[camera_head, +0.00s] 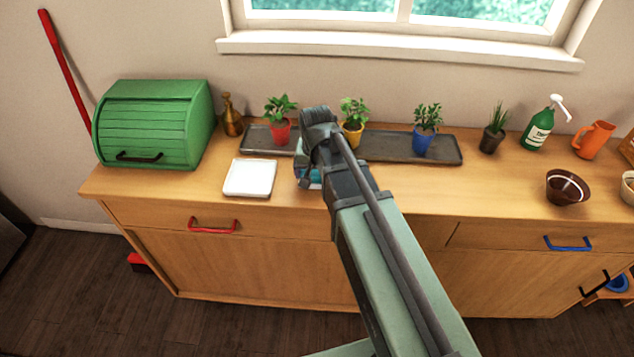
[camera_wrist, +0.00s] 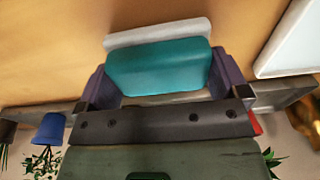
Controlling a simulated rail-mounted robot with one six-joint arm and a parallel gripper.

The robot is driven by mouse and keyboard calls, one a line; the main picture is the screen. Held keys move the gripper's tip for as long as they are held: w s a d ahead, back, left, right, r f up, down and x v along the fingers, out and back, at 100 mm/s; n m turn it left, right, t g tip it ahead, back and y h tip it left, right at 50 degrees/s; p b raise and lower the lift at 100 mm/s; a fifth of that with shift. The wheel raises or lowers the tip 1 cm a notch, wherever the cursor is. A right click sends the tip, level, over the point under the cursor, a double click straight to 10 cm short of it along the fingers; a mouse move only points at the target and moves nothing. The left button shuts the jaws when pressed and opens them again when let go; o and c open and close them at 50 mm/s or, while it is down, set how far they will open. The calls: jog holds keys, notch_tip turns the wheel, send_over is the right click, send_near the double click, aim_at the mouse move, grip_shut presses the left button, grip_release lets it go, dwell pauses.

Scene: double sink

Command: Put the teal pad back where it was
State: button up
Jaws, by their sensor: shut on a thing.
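The teal pad (camera_wrist: 158,66) sits between the two fingers of my gripper (camera_wrist: 158,84) in the wrist view, and my gripper is shut on it. A pale grey-white piece (camera_wrist: 158,31) shows along the pad's far edge; I cannot tell whether it is part of the pad or a separate thing under it. In the head view my arm hides most of my gripper (camera_head: 310,172), and only a sliver of teal shows there. It is over the counter, just right of the white square tray (camera_head: 250,190). The gap between pad and counter cannot be judged.
A long dark tray (camera_head: 385,147) with potted plants (camera_head: 424,130) runs behind my gripper. A green bread box (camera_head: 155,125) and a brass bottle (camera_head: 231,115) stand left. The counter (camera_head: 470,185) between my arm and the bowl is clear.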

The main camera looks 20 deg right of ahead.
aim_at(317, 174)
jog(key=shift+f+p, duration=0.1)
jog(key=shift+p, duration=0.2)
jog(key=shift+f, duration=0.25)
jog(key=o, duration=0.5)
jog(key=shift+r, duration=0.1)
notch_tip(317, 174, up, 12)
jog(key=s+r+p, duration=0.1)
jog(key=p, duration=1.1)
jog(key=s+n, duration=0.1)
jog(key=s, duration=0.3)
jog(key=s+n+g, duration=0.1)
jog(key=s, duration=0.2)
jog(key=s+f+n, duration=0.1)
jog(key=s, duration=0.3)
jog(key=shift+s+n, duration=0.35)
jog(key=shift+n, duration=0.05)
